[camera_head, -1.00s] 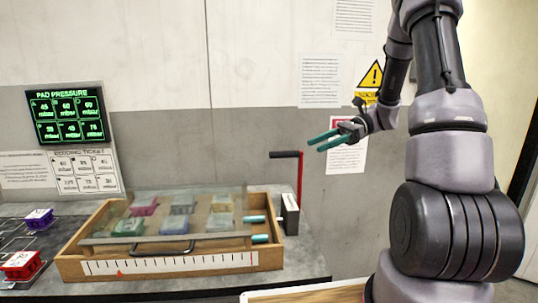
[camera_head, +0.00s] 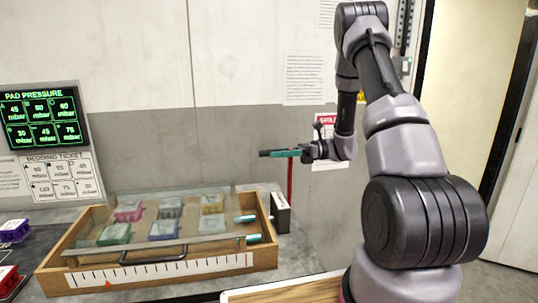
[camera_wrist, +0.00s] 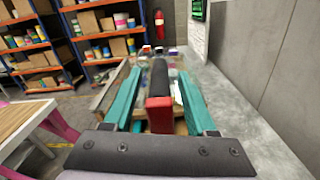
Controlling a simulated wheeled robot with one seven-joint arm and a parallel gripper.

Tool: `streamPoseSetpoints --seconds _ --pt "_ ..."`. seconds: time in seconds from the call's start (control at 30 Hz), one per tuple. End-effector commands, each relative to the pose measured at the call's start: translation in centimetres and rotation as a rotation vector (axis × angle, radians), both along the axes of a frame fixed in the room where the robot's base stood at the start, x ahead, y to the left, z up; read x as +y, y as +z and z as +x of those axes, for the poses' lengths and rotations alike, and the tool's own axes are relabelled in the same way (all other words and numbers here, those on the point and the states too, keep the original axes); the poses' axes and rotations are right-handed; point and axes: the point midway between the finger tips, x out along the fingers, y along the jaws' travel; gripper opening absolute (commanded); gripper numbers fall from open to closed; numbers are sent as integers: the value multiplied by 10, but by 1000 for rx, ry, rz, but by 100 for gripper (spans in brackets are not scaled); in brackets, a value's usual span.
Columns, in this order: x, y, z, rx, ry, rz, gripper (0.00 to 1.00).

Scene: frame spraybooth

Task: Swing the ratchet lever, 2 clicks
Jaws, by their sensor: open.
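The ratchet lever is a red upright bar (camera_head: 290,180) with a black grip at its top, rising from a grey box (camera_head: 280,212) at the right end of the wooden tray. My gripper (camera_head: 286,153) is open at the top of the lever, its teal fingers level with the grip. In the wrist view the black grip (camera_wrist: 160,78) and the red end of the lever (camera_wrist: 159,115) lie between the two teal fingers of my gripper (camera_wrist: 156,92), with a gap on each side. In the head view the fingers hide part of the grip.
The wooden tray (camera_head: 160,277) has a scale strip, a clear lid with a black handle (camera_head: 153,256) and several coloured blocks under it. A pressure display (camera_head: 40,115) stands at the left. A grey wall is behind the lever.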

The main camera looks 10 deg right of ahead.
Motion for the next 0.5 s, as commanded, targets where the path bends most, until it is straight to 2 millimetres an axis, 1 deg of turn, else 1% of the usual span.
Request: streamPoseSetpoints --seconds 0.03,0.1,0.2,0.5 --pt "8 0 -1 1 3 0 57" --pt "15 0 0 1 2 -1 57" --pt "22 0 -1 0 2 -1 57" --pt "25 0 0 -1 0 -1 57"
